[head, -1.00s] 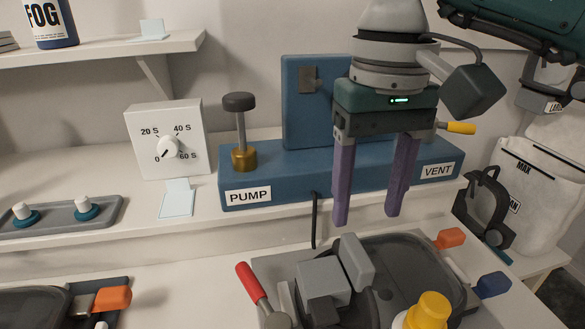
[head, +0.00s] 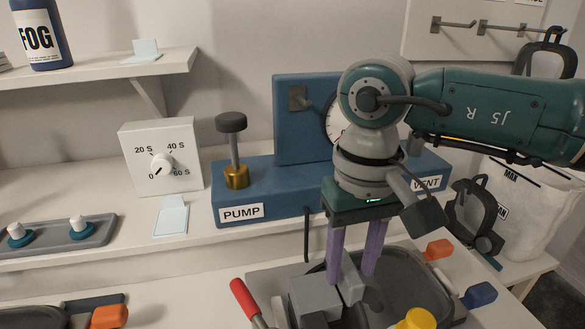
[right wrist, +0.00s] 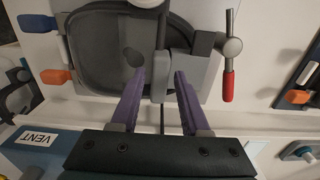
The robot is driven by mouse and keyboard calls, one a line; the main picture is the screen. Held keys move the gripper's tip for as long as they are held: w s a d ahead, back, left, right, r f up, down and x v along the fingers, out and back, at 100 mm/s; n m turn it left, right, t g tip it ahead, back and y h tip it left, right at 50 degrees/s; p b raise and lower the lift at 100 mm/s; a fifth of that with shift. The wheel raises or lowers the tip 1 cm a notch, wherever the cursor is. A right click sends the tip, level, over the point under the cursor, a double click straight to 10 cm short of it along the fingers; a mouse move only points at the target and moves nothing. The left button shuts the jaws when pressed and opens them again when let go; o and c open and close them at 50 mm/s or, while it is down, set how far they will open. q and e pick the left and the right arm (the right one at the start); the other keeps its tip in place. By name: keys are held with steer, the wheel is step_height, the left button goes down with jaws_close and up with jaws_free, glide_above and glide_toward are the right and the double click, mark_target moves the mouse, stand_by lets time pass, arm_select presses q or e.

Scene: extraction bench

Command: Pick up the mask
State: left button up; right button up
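My right gripper (head: 357,277) is open, its two purple fingers pointing down over the bench fixture; nothing is gripped. In the right wrist view the fingers (right wrist: 158,75) stand apart, with a grey upright bar (right wrist: 159,90) showing between them. A dark rounded piece (head: 398,285) lies on the fixture beside the fingers; it also shows in the right wrist view (right wrist: 110,50). I cannot tell for sure whether it is the mask. A black looped, mask-like thing (head: 468,212) stands farther right, by the white bag. My left gripper is not in view.
A red-handled clamp (head: 245,297) and a yellow knob (head: 417,319) flank the fixture. Orange (head: 438,249) and blue (head: 479,295) tabs stick out on its right. The blue pump unit (head: 265,200) stands behind, beside a white timer (head: 160,155). The white bag (head: 530,205) is at the right.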

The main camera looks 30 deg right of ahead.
jaws_close()
stand_by(1.1)
